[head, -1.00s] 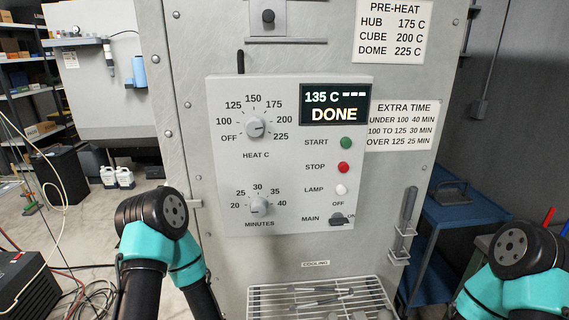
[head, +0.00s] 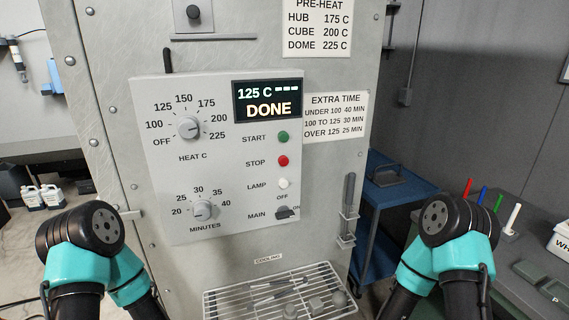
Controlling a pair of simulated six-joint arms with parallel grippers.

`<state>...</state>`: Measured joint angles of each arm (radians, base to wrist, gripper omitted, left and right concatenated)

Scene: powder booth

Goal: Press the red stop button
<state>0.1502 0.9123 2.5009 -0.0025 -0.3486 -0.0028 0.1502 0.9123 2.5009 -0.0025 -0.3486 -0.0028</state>
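The red stop button (head: 283,161) is a small round button on the light grey control panel (head: 160,120), beside the word STOP. The green start button (head: 284,137) is above it and the white lamp button (head: 283,184) is below it. The display (head: 267,102) reads 125 C and DONE. Nothing touches the red button. Teal and black links of my two arms show at the lower left and lower right. Neither gripper can be seen.
A wire cooling rack (head: 215,301) with small parts sticks out below the panel. A handle (head: 348,205) stands on the oven front right of the panel. A blue cart (head: 400,185) and a bench with coloured markers (head: 483,194) are at the right.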

